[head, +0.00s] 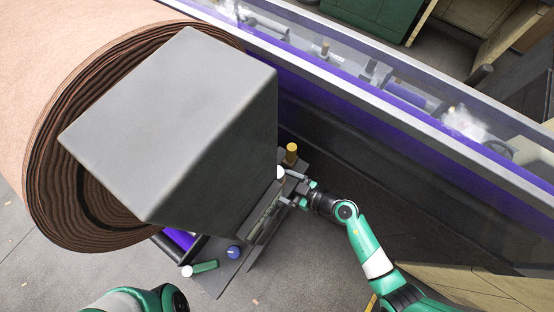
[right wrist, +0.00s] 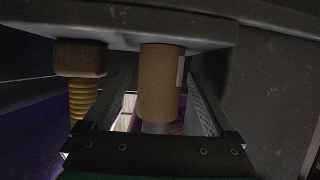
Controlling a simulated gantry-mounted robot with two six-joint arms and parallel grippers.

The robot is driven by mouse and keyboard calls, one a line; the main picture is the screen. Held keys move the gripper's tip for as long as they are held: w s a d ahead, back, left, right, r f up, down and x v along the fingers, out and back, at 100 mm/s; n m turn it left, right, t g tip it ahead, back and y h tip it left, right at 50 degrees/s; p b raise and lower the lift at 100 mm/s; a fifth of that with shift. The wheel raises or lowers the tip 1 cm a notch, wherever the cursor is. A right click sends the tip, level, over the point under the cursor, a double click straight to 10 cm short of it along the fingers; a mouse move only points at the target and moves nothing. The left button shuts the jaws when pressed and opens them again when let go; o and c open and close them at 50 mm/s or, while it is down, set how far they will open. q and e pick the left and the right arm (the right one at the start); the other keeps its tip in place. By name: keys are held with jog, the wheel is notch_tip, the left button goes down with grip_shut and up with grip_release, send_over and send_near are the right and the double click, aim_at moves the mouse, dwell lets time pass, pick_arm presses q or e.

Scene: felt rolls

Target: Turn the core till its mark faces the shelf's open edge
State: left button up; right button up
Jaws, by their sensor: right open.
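The brown cardboard core (right wrist: 160,85) stands between the two fingers of my right gripper (right wrist: 162,105) in the right wrist view. A pale mark (right wrist: 180,72) shows at the right side of the core, turned towards one finger rather than straight at the camera. Gaps show between the core and the fingers, and the gripper is open. In the head view my right gripper (head: 287,187) is at the long grey shelf (head: 229,276), beside a white-topped piece (head: 280,173). The shelf's edge (right wrist: 150,35) crosses the top of the wrist view. My left gripper is out of view.
A yellow ribbed piece (right wrist: 84,100) stands close beside the core; a yellow-topped piece (head: 291,150) shows in the head view. A green roll (head: 204,267) and blue piece (head: 234,252) are farther along the shelf. A large grey block (head: 190,120) overhangs it.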

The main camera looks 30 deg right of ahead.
jog(key=shift+w+a+f, duration=0.15)
jog(key=shift+w, duration=0.15)
jog(key=shift+c, duration=0.2)
jog(key=c, duration=1.3)
jog(key=shift+r+n+g+y+p, duration=0.35)
jog(key=shift+n+y+p, duration=0.25)
jog(key=shift+p, duration=0.55)
jog(key=shift+f+n+g+y+p, duration=0.1)
jog(key=shift+n+g+y+p, duration=0.25)
jog(key=shift+n+y+p, duration=0.25)
jog(key=shift+c, duration=0.2)
jog(key=shift+f+n+g+y, duration=0.15)
jog(key=shift+n+g+y, duration=0.75)
jog(key=shift+n+g, duration=0.15)
jog(key=shift+n+g+y+b, duration=0.55)
jog(key=shift+n+g+y, duration=0.15)
jog(key=shift+n+g, duration=0.3)
